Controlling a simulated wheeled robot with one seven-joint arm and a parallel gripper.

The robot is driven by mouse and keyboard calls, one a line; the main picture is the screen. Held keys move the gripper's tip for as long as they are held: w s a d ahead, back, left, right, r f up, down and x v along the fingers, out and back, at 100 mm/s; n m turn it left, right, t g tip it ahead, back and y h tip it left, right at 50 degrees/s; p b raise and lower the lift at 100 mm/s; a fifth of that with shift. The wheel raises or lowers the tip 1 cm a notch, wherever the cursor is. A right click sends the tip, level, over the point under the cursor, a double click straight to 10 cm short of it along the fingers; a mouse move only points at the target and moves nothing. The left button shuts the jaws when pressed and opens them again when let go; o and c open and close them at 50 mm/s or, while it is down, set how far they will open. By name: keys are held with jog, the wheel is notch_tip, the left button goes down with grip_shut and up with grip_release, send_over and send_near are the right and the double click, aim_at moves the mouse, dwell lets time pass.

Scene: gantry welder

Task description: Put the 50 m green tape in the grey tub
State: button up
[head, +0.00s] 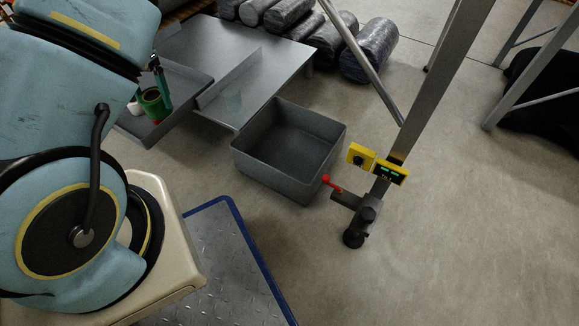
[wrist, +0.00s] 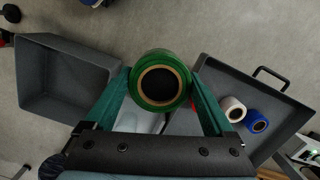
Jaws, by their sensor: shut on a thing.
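The green tape (wrist: 161,105) is a roll with a tan core and dark hole. My gripper (wrist: 160,82) is shut on it, one teal finger on each side. In the head view the green tape (head: 156,109) shows over the grey tray, partly covered by my gripper (head: 155,97). The grey tub (head: 243,163) is a deep, open, square box on the floor to the right of the tray. It looks empty. The grey tub (wrist: 26,76) is left of my gripper in the wrist view.
The grey tray (wrist: 228,72) holds a white roll (wrist: 233,109) and a blue roll (wrist: 256,121); something red is partly hidden there. A grey metal plate (head: 262,73) lies behind the tub. A slanted steel post (head: 428,100) with a yellow box (head: 361,155) stands right of the tub.

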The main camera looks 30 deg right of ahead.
jog(key=s+d+f+m+t+b, duration=0.1)
jog(key=d+f+m, duration=0.2)
jog(key=d+m, duration=0.25)
jog(key=s+d+f+m+b, duration=0.1)
jog(key=d+f+m, duration=0.3)
jog(key=d, duration=0.2)
jog(key=m+t+b, duration=0.2)
jog(key=m, duration=1)
send_over(264, 156)
jog(key=s+a, duration=0.2)
jog(key=s, duration=0.1)
notch_tip(264, 156, down, 5)
jog(key=shift+s+d+f+b, duration=0.15)
jog(key=shift+f+b, duration=2.55)
jog(key=shift+f, duration=1.95)
jog(key=shift+s+d+f+b, duration=0.15)
jog(key=shift+f+b, duration=2.5)
jog(key=shift+f, duration=1.95)
jog(key=shift+a+r, duration=0.1)
jog(key=shift+r, duration=0.05)
jog(key=o, duration=1.4)
